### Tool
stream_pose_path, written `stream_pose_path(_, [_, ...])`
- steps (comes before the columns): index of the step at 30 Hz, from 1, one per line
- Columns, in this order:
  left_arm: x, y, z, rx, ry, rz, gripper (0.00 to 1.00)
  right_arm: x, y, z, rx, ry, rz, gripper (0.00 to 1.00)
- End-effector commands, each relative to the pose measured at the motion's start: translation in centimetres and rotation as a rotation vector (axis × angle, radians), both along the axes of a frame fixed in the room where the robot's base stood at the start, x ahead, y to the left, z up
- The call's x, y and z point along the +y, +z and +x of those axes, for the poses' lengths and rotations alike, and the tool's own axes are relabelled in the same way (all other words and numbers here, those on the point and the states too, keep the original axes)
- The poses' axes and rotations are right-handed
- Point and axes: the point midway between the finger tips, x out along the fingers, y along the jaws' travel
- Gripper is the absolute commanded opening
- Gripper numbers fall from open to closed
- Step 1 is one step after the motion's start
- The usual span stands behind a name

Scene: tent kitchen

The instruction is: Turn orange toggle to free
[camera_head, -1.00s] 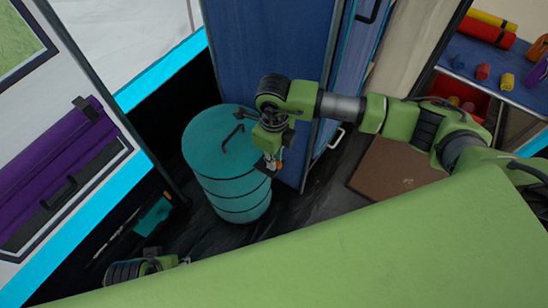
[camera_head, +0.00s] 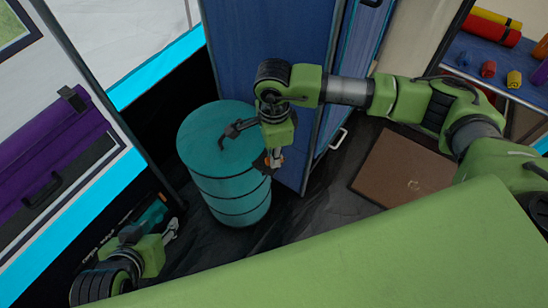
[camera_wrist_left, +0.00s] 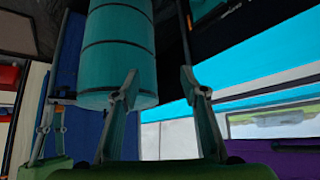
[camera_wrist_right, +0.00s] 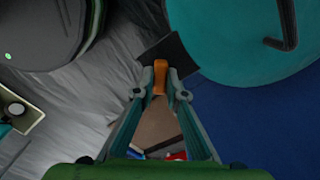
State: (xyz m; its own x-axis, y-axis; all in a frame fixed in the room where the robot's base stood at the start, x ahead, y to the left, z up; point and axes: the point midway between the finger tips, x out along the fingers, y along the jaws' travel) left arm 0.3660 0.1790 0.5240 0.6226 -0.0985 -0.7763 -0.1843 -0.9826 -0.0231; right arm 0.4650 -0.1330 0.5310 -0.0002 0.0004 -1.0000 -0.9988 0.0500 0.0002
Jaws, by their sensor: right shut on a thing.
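The orange toggle (camera_wrist_right: 160,77) is a small upright piece between the fingertips of my right gripper (camera_wrist_right: 161,92) in the right wrist view. A dark square plate (camera_wrist_right: 168,57) lies just beyond it; whether they are joined I cannot tell. In the head view, my right gripper (camera_head: 274,160) is beside the teal barrel (camera_head: 230,190), and only a speck of orange shows there. My right gripper is shut on the toggle. My left gripper (camera_head: 172,232) is low at the left, its fingers apart and empty in the left wrist view (camera_wrist_left: 157,82). Any markings on the toggle are not readable.
A blue cabinet (camera_head: 262,70) stands behind the barrel. A brown box (camera_head: 405,175) lies on the floor to the right. A purple case (camera_head: 50,150) is at the left, and a shelf (camera_head: 490,60) with colourful items is at the upper right.

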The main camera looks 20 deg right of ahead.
Motion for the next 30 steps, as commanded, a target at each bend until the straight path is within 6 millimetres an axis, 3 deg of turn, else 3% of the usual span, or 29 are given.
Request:
stream_pose_path(6, [-2.2, 4.5, 5.9, -0.321, -0.023, -0.072, 0.40, 0.0, -0.3, 0.1, -0.002, 0.176, -0.001, 0.00])
stream_pose_path(13, [-4.1, 11.3, 9.6, -0.664, -0.046, -0.153, 0.40, 0.0, -0.3, 0.0, -0.002, 0.358, 0.000, 0.00])
stream_pose_path(21, [-5.3, 19.2, 10.3, -1.020, -0.064, -0.243, 0.40, 0.0, -0.2, 0.0, -0.002, 0.545, -0.001, 0.00])
stream_pose_path(30, [-5.6, 24.7, 8.8, -1.276, -0.076, -0.312, 0.40, 0.0, -0.1, 0.0, -0.001, 0.677, -0.001, 0.00])
